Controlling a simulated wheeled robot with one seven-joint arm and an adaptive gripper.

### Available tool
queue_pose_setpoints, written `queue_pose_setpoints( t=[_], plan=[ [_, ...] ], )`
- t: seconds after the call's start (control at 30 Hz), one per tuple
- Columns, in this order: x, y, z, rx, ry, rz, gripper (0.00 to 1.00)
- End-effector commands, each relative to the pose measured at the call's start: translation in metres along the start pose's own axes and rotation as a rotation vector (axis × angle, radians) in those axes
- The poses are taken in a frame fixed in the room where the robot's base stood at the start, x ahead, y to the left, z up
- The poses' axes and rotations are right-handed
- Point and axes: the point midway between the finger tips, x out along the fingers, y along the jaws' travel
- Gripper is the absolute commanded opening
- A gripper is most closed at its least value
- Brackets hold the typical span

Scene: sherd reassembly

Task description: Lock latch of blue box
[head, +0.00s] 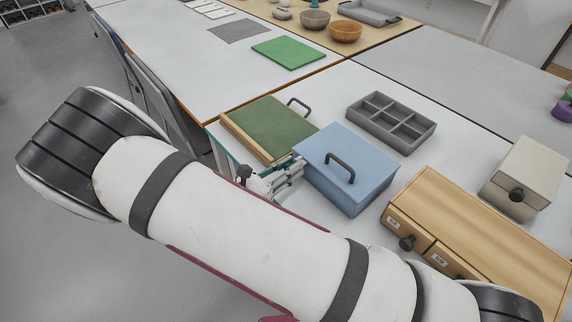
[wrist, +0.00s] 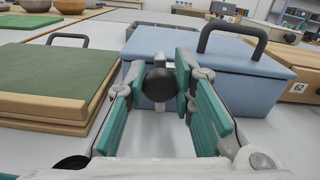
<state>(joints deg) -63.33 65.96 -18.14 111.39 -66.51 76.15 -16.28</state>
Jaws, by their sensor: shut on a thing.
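The blue box (head: 345,168) stands on the white table with its lid down and a dark arched handle (head: 341,166) on top. In the wrist view the blue box (wrist: 240,95) fills the space ahead, and a round black latch knob (wrist: 158,86) is on its near face. My gripper (wrist: 161,80) has its fingers on either side of this knob and is shut on it. In the head view my gripper (head: 290,174) is at the left side of the box, partly hidden by my arm. The latch's own position is hard to tell.
A green-topped wooden case (head: 268,128) stands close to the left of my gripper. A grey compartment tray (head: 391,121) lies behind the box. A wooden drawer unit (head: 485,225) and a cream box (head: 525,178) with a black knob stand to the right.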

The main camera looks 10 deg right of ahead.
Motion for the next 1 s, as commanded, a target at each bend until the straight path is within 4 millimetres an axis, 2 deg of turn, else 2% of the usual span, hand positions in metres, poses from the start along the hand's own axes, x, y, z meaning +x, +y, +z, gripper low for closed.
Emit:
queue_pose_setpoints(
  t=[0.3,0.8,0.83,0.9,1.0],
  plan=[
    [-0.001,-0.0053,-0.0005,0.109,0.0,0.001,0.0],
    [-0.001,-0.0064,-0.001,0.128,0.001,0.0,0.0],
    [-0.001,-0.0064,-0.001,0.128,0.001,0.0,0.25],
    [-0.0009,-0.0065,-0.001,0.127,0.001,0.0,0.41],
    [-0.0007,-0.0064,-0.0008,0.127,0.001,0.0,0.43]
  ],
)
